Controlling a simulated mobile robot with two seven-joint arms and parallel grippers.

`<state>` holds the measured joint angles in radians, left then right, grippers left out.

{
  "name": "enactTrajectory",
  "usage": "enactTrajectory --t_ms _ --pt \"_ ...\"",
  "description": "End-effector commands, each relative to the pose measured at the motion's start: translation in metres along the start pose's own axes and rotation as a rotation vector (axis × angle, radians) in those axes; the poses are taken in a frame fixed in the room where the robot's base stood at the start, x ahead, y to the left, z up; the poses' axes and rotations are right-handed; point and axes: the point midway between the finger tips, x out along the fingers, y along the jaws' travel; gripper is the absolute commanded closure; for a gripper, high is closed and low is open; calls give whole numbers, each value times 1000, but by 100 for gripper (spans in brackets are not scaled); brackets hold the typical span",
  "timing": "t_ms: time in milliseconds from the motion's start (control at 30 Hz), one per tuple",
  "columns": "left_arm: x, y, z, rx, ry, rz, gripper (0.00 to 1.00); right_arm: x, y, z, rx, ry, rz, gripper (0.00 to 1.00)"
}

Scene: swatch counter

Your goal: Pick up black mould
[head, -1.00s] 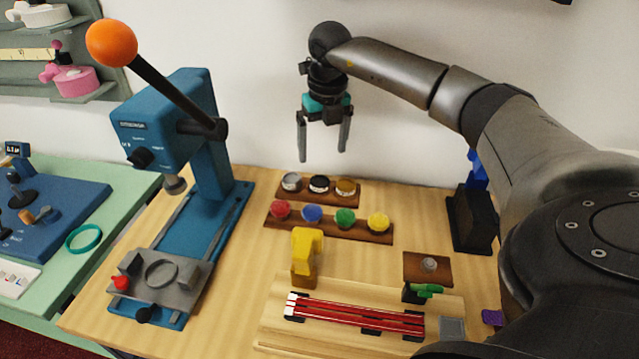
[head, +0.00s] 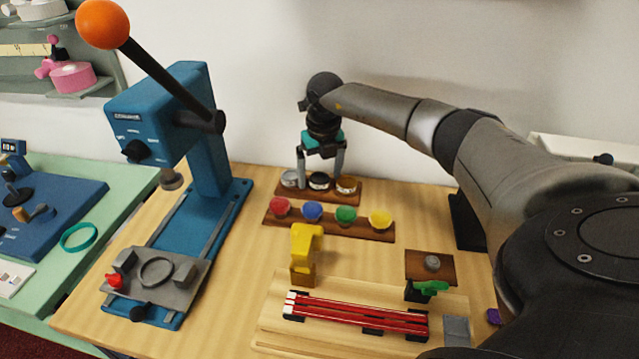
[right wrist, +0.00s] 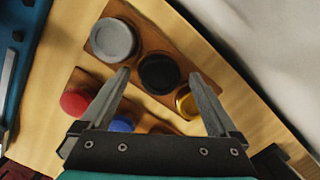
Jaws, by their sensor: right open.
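The black mould (head: 319,181) is a short dark cylinder in the middle of a brown wooden rack, between a grey mould (head: 290,179) and a gold mould (head: 346,186). In the right wrist view the black mould (right wrist: 159,73) shows just beyond the fingertips. My right gripper (head: 320,178) points down at the rack, open and empty, its fingers apart on either side of the black mould in the picture. In the right wrist view the right gripper (right wrist: 160,73) has nothing between its fingers; whether they reach down beside the mould I cannot tell. My left gripper is not in view.
A front rack (head: 375,232) holds red, blue, green and yellow pieces. A yellow tool (head: 305,250) stands before it. A blue press (head: 190,115) with an orange-knobbed lever stands at left. The wall is close behind the moulds.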

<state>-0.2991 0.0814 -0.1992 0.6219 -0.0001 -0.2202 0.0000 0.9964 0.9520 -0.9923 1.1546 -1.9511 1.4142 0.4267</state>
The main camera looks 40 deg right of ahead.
Motion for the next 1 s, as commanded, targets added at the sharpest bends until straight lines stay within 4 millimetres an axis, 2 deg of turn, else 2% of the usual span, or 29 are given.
enactTrajectory --t_ms 167,1000 --pt "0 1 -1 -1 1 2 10 0 0 0 0 0 0 5" --pt "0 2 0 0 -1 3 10 -1 0 0 1 0 0 99"
